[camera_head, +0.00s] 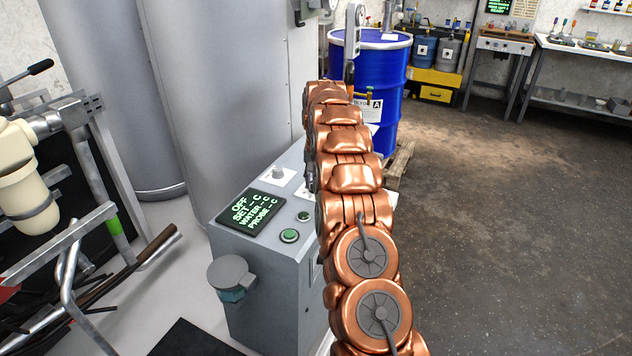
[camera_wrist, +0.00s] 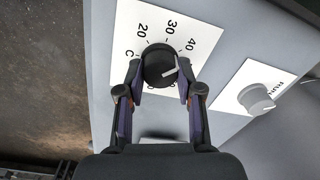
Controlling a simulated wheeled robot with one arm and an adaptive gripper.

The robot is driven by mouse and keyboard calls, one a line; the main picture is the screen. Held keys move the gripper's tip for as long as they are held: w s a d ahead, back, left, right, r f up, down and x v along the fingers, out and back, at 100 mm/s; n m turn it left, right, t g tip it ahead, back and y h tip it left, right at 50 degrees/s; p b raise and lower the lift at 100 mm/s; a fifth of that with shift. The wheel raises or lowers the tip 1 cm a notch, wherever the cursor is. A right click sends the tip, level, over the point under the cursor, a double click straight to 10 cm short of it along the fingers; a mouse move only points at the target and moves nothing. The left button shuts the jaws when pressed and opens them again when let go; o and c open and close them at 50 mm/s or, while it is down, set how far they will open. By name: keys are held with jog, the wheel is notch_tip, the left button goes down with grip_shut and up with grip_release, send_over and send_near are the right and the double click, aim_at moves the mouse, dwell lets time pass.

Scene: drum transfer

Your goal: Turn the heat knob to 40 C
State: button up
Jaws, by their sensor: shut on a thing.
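The heat knob (camera_wrist: 158,66) is black and round and sits on a white dial plate (camera_wrist: 128,22) marked 20, 30 and 40 in the wrist view. Its white pointer line points to the right, a little below the 40 mark. My gripper (camera_wrist: 160,70) is shut on the knob, with one finger on each side. In the head view the heat knob is hidden behind my copper arm. The grey control cabinet (camera_head: 262,262) carries a display (camera_head: 257,212) reading OFF, with dashes for SET, WATER and PROBE.
A second, grey knob (camera_wrist: 257,98) on its own white plate is close to my right finger; it also shows in the head view (camera_head: 278,172). A blue drum (camera_head: 385,75) stands behind my arm. Floor to the right is open.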

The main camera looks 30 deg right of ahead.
jog(key=o, duration=1.2)
jog(key=shift+c, duration=0.2)
jog(key=shift+r, duration=0.15)
jog(key=shift+d+r, duration=0.15)
jog(key=shift+r, duration=3.4)
